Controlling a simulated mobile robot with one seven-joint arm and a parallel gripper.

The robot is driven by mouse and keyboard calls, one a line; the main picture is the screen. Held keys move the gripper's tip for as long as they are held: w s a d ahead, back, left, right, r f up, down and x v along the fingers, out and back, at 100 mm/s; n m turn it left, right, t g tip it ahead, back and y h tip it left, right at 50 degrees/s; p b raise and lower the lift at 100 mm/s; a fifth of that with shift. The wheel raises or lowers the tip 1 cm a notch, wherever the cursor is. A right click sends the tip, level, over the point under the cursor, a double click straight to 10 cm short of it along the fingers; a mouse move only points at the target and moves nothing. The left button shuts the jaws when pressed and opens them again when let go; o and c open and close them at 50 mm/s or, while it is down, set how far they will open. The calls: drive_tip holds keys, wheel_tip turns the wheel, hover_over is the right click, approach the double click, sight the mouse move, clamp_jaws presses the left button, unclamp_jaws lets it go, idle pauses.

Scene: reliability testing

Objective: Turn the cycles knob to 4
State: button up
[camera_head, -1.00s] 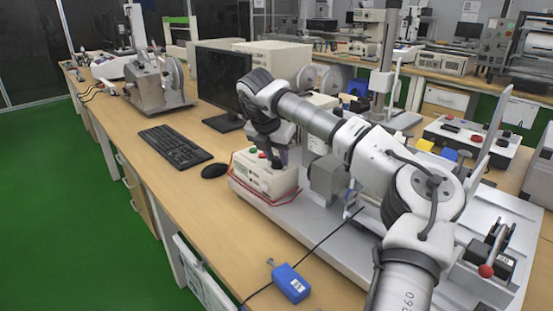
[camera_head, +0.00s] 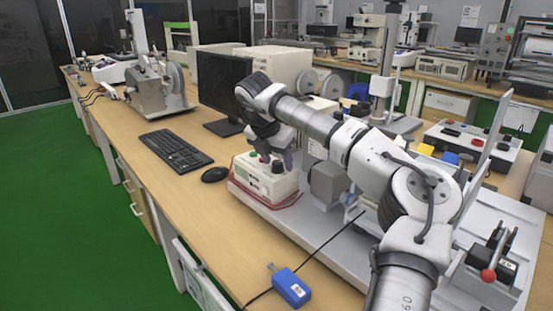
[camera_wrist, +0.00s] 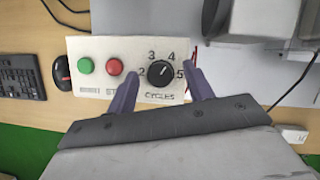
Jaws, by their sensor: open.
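The cycles knob (camera_wrist: 161,73) is a round black dial on a cream control box (camera_wrist: 91,50). The numbers 2, 3, 4 and 5 run around it. A light mark on the knob seems to point up and right, roughly towards 4, but it is too small to be exact. My gripper (camera_wrist: 162,86) is open, with one purple finger on each side of the knob and gaps between. Height above the panel is unclear. In the head view my gripper (camera_head: 276,158) is over the control box (camera_head: 262,182), with the dark knob (camera_head: 278,167) partly visible.
A green button (camera_wrist: 86,66) and a red button (camera_wrist: 115,66) sit left of the knob. A black mouse (camera_head: 215,174) and keyboard (camera_head: 175,150) lie left of the box. A monitor (camera_head: 222,85) stands behind. A blue device (camera_head: 291,288) lies in front.

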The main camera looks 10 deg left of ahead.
drive_tip(key=shift+r, duration=0.1)
drive_tip(key=v, duration=1.3)
drive_tip(key=shift+s+r, duration=0.2)
drive_tip(key=shift+r, duration=0.1)
drive_tip(key=shift+a, duration=0.1)
